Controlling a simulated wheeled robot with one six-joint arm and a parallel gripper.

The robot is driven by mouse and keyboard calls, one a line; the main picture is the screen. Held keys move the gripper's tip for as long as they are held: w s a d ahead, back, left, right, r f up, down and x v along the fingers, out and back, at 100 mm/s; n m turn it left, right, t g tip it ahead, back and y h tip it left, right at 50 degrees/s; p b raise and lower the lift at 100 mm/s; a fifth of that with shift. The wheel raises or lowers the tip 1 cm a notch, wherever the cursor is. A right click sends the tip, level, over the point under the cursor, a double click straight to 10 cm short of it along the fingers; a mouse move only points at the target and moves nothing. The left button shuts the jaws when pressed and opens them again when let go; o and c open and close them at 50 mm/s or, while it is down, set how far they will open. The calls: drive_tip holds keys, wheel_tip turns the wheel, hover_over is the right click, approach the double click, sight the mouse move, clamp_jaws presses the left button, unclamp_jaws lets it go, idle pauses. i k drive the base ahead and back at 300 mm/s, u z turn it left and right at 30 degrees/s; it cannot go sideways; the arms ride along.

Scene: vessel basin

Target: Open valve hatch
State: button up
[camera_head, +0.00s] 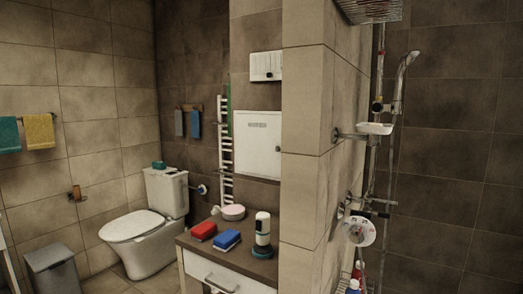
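A white square hatch (257,152) is set in the tiled wall in the middle of the view, behind the edge of the near tiled wall. It has small lettering near its top and a small dark spot at its right side. Its door looks shut and flush with its frame. My gripper is not in view.
A tiled wall corner (307,150) juts out at right. A toilet (135,232) and bin (52,270) are left.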

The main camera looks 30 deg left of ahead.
sight(259, 137)
drive_tip(key=u, duration=2.6)
drive_tip(key=i, duration=2.5)
drive_tip(key=z, duration=3.2)
drive_tip(key=i, duration=0.55)
drive_tip(key=u, duration=0.05)
